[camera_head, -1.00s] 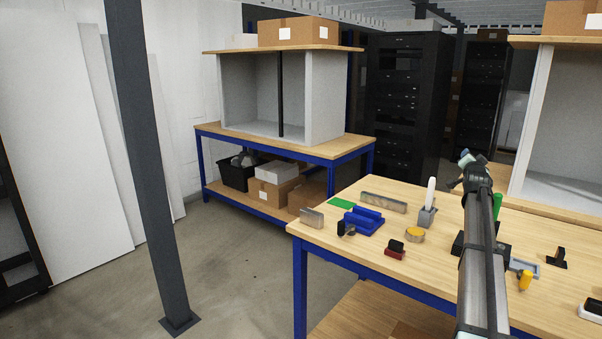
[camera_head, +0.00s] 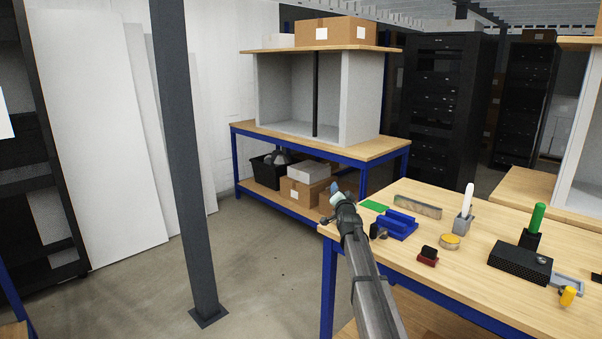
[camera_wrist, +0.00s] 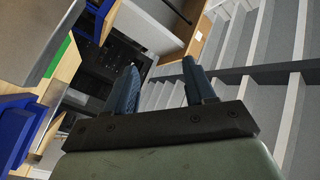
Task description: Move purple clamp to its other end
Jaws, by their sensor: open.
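I see no purple clamp in either view. My gripper (camera_head: 336,192) is over the left corner of the near workbench (camera_head: 480,273), with my arm reaching up from the bottom of the head view. In the wrist view its two blue fingers (camera_wrist: 160,72) stand apart with nothing between them. A blue holder (camera_head: 398,225) sits on the bench just right of the gripper; a blue piece also shows at the left of the wrist view (camera_wrist: 14,135). A grey metal piece (camera_wrist: 38,38) fills the wrist view's upper left, close to the camera.
The bench also carries a green mat (camera_head: 374,206), a metal bar (camera_head: 418,207), a red-and-black block (camera_head: 428,256), a yellow round piece (camera_head: 449,241) and a black box (camera_head: 520,262). A grey post (camera_head: 183,170) stands left. A second bench (camera_head: 385,147) with a grey cabinet is behind.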

